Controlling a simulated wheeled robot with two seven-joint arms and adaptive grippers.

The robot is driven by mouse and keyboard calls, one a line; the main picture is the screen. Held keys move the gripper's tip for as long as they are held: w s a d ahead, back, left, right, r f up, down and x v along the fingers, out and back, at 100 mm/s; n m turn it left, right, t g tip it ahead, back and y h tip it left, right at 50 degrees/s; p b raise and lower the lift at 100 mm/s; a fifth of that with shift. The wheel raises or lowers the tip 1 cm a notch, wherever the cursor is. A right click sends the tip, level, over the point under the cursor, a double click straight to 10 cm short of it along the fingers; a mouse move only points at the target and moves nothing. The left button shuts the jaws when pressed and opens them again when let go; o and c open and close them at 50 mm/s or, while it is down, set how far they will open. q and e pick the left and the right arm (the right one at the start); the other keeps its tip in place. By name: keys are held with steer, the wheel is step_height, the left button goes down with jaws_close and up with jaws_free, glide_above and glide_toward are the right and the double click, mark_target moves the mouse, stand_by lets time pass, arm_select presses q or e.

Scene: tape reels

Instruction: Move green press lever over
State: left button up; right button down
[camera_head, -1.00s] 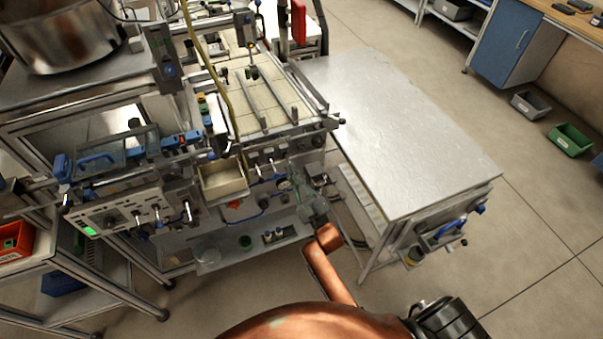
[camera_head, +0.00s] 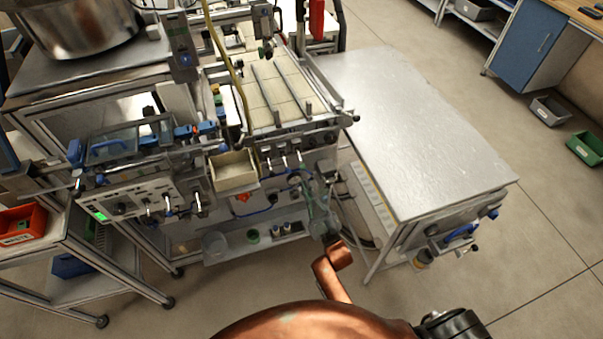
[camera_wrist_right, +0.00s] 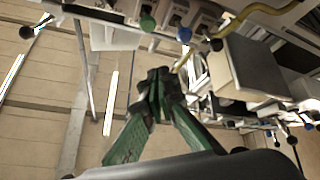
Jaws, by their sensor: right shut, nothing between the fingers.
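A green ball knob (camera_wrist_right: 148,23), which looks like the end of the green lever, shows at the top of the right wrist view. A blue knob (camera_wrist_right: 184,34) and a black knob (camera_wrist_right: 216,44) sit to its right. My right gripper (camera_wrist_right: 157,82) has greenish fingers that are shut and empty, below the knobs in that view and apart from them. In the head view this gripper (camera_head: 320,196) is beside the machine's lower right front. I cannot clearly pick out the green knob in the head view. My left gripper is not in view.
A cream bin (camera_head: 232,182) hangs on the machine front, left of my right gripper. Small levers (camera_head: 284,161) line the front panel above. A bare metal table (camera_head: 415,130) stands to the right. The floor further right is open, with grey and green bins.

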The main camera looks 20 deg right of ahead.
steer(key=shift+f+v, duration=0.15)
steer(key=shift+v, duration=0.7)
steer(key=shift+f+v, duration=0.2)
steer(key=shift+v, duration=0.65)
steer(key=shift+w+f, duration=0.1)
steer(key=shift+w, duration=0.15)
